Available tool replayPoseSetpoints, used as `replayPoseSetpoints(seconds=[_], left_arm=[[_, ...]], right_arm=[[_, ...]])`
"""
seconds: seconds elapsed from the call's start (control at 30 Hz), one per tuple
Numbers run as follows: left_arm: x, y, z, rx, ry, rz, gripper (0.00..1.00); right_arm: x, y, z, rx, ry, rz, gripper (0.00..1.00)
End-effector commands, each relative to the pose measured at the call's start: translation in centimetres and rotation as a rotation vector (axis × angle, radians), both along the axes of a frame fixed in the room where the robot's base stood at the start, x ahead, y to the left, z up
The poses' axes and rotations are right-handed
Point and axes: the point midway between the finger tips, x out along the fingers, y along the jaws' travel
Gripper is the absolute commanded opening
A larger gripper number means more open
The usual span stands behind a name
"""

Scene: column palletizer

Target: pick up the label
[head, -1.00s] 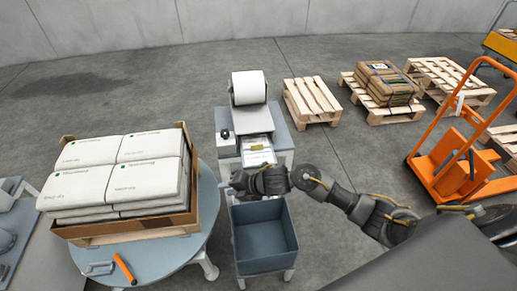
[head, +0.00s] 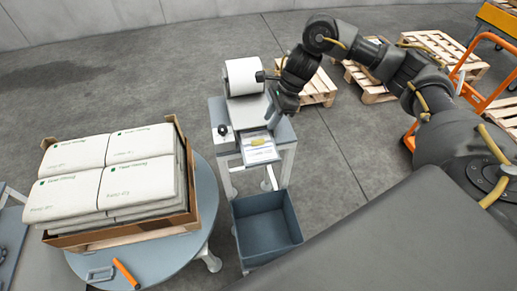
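The label (head: 258,154) is a white sheet with a yellow patch, lying at the front of the label printer (head: 242,113) in the middle of the head view. A big white roll (head: 243,76) sits on top of the printer. My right gripper (head: 273,117) points down at the printer's right side, just behind and above the label. Its fingers are small and partly hidden by the wrist, so I cannot tell whether they are open or touching the label. My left gripper is not in view.
An open blue-grey bin (head: 266,228) stands in front of the printer. At left, a round table (head: 205,215) bears a tray of white sacks (head: 105,170) and an orange-handled tool (head: 126,273). Wooden pallets (head: 318,88) and an orange cart (head: 470,85) are behind my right arm.

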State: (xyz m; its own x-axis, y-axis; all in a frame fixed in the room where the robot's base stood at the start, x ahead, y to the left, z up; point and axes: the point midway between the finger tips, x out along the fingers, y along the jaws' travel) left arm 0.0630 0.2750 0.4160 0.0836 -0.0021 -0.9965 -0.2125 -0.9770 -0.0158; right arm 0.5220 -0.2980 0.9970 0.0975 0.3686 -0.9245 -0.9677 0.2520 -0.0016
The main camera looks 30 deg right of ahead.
Motion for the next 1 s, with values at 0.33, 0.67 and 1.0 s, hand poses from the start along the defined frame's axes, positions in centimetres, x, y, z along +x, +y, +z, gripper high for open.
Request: replayPoseSetpoints(seconds=[0.33, 0.67, 1.0], left_arm=[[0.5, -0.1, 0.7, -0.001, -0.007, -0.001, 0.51], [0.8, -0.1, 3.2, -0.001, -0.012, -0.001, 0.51], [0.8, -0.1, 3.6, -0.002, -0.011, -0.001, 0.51]], right_arm=[[0.4, 1.6, -3.6, 0.002, 0.002, 0.000, 0.29], [0.4, 3.3, -5.6, 0.003, 0.006, 0.002, 0.29], [0.8, 4.2, -8.3, 0.002, -0.001, 0.000, 0.29]])
